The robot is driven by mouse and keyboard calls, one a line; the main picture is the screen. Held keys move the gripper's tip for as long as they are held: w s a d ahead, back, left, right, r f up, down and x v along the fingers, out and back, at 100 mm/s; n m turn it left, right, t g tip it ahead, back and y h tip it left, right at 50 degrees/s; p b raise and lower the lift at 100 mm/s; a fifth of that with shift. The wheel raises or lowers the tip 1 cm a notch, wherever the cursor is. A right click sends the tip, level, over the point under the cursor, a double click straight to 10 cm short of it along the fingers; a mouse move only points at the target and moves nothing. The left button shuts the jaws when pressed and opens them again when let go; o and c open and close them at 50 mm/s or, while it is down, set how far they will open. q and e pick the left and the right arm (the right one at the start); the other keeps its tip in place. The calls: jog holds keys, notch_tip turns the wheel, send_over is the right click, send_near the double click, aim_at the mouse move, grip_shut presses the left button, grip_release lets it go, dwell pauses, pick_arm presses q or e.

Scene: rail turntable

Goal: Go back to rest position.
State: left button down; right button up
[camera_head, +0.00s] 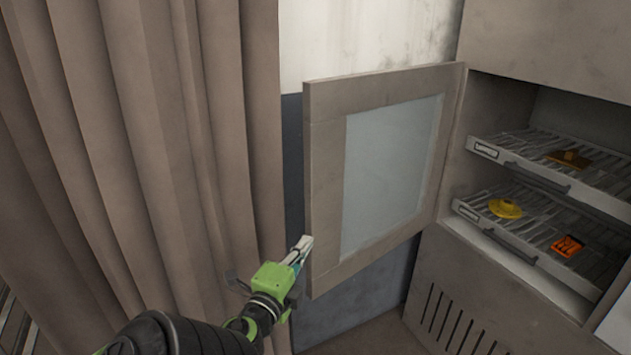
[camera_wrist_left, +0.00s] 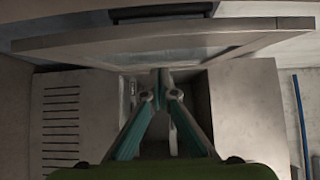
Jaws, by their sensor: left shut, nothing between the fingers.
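My left gripper (camera_head: 301,246) is shut and empty beside the lower outer edge of the open cabinet door (camera_head: 324,180) in the head view. In the left wrist view its fingers (camera_wrist_left: 160,82) meet at the tips, close to the door (camera_wrist_left: 150,40), which crosses the top of the picture. I cannot tell whether the fingertips touch the door. My right gripper is in neither view.
The cabinet (camera_head: 415,290) stands at the right with two wire racks, an upper rack (camera_head: 485,150) and a lower rack (camera_head: 470,213). The lower holds a yellow item (camera_head: 505,208) and an orange item (camera_head: 567,246). A brown curtain (camera_head: 150,130) hangs at the left, near my left arm.

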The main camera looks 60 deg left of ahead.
pick_arm(q)
jog(key=shift+s, duration=0.2)
jog(key=shift+f, duration=0.1)
notch_tip(320, 180, down, 22)
jog(key=s+n+g+h, duration=0.2)
jog(key=n+g, duration=0.1)
jog(key=g, duration=0.1)
jog(key=s+d+f+n+g+h, duration=0.1)
jog(key=s+d+f+g+h, duration=0.15)
jog(key=f, duration=0.65)
jog(key=s+d+f+n+g+h, duration=0.15)
jog(key=d+f, duration=0.25)
jog(key=f, duration=0.6)
jog(key=s+d+f+n+g+h, duration=0.1)
jog(key=s+d+f+g+h, duration=0.1)
jog(key=s+d+f, duration=0.8)
jog(key=s+d+f+n+g+h, duration=0.1)
jog(key=s+d+f+g+h, duration=0.1)
jog(key=s+d+f, duration=0.8)
jog(key=d+f+g, duration=0.1)
jog(key=d+f, duration=0.2)
jog(key=f, duration=0.1)
jog(key=shift+d+n+h, duration=0.35)
jog(key=shift+h, duration=0.05)
